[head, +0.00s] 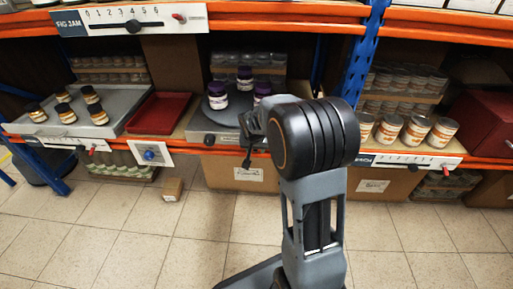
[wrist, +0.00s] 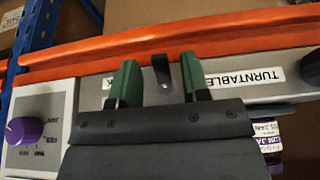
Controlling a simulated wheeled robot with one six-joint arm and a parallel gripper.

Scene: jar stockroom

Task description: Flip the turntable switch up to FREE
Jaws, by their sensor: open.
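In the wrist view a small dark switch lever (wrist: 161,72) stands on a grey panel beside the strip labelled TURNTABLE (wrist: 248,77). My gripper (wrist: 157,80) is open, with its green-tipped fingers on either side of the lever and a visible gap at each side. Nothing is held. I cannot tell whether the lever is up or down. My wrist hides part of the turntable front and the switch there.
An orange shelf beam (wrist: 180,36) runs close by the fingers. A purple knob (wrist: 24,131) is on the panel at left in the wrist view. In the head view a red tray (head: 159,114) lies left of the turntable, and orange-labelled jars (head: 414,132) stand at right.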

